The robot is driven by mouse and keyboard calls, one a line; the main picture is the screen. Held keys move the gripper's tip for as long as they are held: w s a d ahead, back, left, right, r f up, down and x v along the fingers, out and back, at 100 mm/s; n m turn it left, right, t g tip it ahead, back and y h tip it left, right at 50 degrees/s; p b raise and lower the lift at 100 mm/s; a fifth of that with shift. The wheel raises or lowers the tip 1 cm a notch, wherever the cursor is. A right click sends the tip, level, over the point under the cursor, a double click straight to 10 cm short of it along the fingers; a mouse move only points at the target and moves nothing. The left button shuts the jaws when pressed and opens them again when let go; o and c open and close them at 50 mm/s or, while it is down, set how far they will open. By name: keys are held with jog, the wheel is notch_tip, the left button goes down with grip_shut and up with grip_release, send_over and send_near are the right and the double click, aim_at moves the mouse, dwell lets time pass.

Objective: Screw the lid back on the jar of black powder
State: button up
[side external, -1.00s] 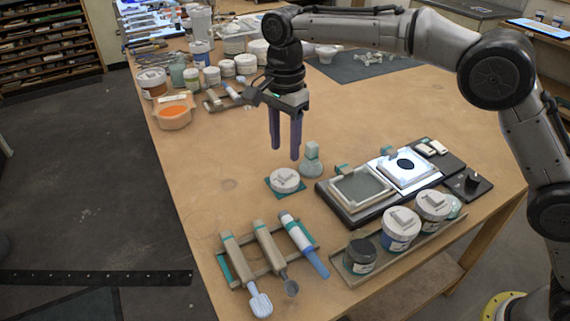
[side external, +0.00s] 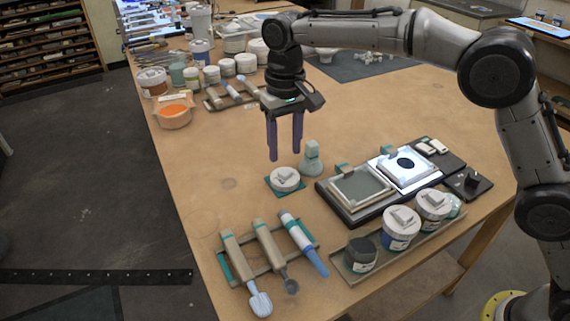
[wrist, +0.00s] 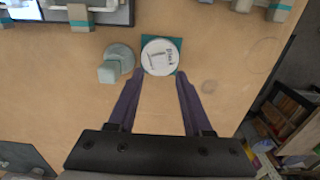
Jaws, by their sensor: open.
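In the wrist view the lid (wrist: 160,57) carries dark lettering that looks like "Black". The jar of black powder (side external: 361,257) stands uncovered at the left end of the tray in front, its dark contents showing at the top; it is not in the wrist view. My gripper (side external: 284,157) is open and empty, pointing down above the lid. In the wrist view its fingertips flank the lid's near edge, apart from it.
A pale green knobbed block (side external: 312,160) stands close beside the lid. Two lidded jars (side external: 401,228) share the tray (side external: 420,240) with the black one. A rack of brushes and scoops (side external: 265,262) lies at front left; a lit panel station (side external: 385,186) is to the right.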

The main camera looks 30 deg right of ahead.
aim_at(285, 171)
jog(key=n, duration=0.3)
jog(key=shift+f+n, duration=0.2)
jog(key=shift+n, duration=0.2)
notch_tip(285, 171, down, 5)
grip_shut()
jog(key=shift+r, duration=0.1)
jog(key=shift+r, duration=2.95)
jog(key=shift+m, duration=0.3)
